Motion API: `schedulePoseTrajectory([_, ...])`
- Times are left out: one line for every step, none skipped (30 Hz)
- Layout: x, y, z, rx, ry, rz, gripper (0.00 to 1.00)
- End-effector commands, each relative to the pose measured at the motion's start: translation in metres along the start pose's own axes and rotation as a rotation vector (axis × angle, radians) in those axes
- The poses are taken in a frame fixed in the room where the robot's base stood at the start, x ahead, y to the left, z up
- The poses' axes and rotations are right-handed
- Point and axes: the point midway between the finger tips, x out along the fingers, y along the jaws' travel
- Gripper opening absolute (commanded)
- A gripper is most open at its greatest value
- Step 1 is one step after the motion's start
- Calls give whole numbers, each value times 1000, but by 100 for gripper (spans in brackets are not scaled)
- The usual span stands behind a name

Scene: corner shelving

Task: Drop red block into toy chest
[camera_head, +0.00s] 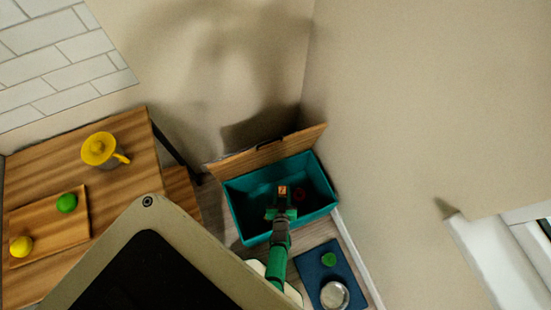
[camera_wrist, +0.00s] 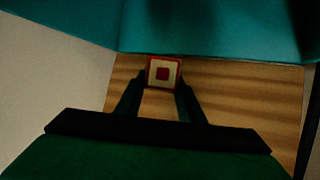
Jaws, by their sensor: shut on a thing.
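The red block (camera_wrist: 163,73) has a cream face with a red square in it. It sits between the two fingertips of my gripper (camera_wrist: 162,84) in the wrist view. In the head view my gripper (camera_head: 282,205) is over the teal toy chest (camera_head: 245,219), with the block (camera_head: 283,190) at its tip. The gripper is shut on the block. The chest's wooden lid (camera_head: 245,161) stands open against the wall side. I cannot tell the block's exact height above the chest floor.
A blue mat (camera_head: 318,270) with a green item and a round metal item lies right of my arm. Walls stand behind and right of the chest.

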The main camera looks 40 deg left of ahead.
Motion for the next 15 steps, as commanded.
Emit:
schedulePoseTrajectory([2,0,2,0,0,0,13])
schedulePoseTrajectory([2,0,4,0,-1,0,13])
schedulePoseTrajectory([2,0,5,0,0,1,13])
schedulePoseTrajectory([2,0,6,0,0,1,13])
schedulePoseTrajectory([3,0,6,0,0,0,13])
schedulePoseTrajectory([3,0,7,0,0,0,13])
schedulePoseTrajectory([3,0,7,0,0,0,13])
schedulePoseTrajectory([3,0,7,0,1,0,13])
schedulePoseTrajectory([3,0,7,0,1,0,13])
schedulePoseTrajectory([3,0,7,0,1,0,13])
schedulePoseTrajectory([3,0,7,0,1,0,13])
schedulePoseTrajectory([3,0,7,0,1,0,13])
schedulePoseTrajectory([3,0,7,0,1,0,13])
schedulePoseTrajectory([3,0,7,0,1,0,37])
schedulePoseTrajectory([3,0,7,0,1,0,47])
